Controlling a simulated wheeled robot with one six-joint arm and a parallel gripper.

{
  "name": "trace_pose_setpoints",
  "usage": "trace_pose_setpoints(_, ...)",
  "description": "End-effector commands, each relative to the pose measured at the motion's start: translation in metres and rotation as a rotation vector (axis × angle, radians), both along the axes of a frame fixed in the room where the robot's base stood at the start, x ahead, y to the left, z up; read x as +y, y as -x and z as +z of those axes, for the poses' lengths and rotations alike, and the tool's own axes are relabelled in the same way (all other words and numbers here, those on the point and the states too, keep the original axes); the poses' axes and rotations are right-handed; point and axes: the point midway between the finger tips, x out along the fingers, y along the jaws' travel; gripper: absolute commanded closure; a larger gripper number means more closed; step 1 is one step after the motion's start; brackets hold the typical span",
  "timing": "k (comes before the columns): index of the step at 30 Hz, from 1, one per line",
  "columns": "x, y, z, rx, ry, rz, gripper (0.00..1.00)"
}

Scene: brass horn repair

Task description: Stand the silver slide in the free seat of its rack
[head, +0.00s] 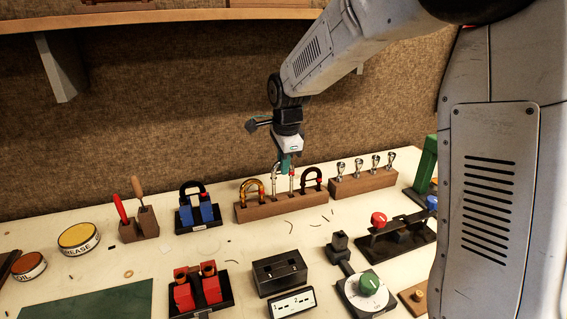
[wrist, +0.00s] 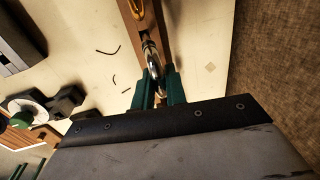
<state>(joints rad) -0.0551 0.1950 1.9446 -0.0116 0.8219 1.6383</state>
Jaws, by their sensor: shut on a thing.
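The wooden slide rack (head: 280,208) stands toward the back of the bench. A brass slide (head: 252,187) stands at its left end and a dark brown slide (head: 312,178) at its right end. My gripper (head: 285,166) points down over the middle of the rack, shut on the silver slide (head: 275,176). The slide's legs hang down and reach the rack top between the other two slides; I cannot tell whether they are seated. In the wrist view, the silver slide (wrist: 152,58) shows between my green fingers (wrist: 159,88), in line with the rack (wrist: 129,18).
A wooden block with several silver mouthpieces (head: 362,181) stands close to the rack's right. A black stand with blue blocks (head: 197,214) is to its left. A black box (head: 279,272) and a green-knobbed device (head: 368,284) stand in front. Small dark scraps lie between.

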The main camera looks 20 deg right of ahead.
Motion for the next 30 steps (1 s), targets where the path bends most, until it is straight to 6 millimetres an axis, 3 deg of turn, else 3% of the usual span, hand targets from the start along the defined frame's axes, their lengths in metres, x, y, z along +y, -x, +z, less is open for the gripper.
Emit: trace_pose_setpoints(30,0.0,0.0,-0.024,0.001,0.0,0.0,1.0)
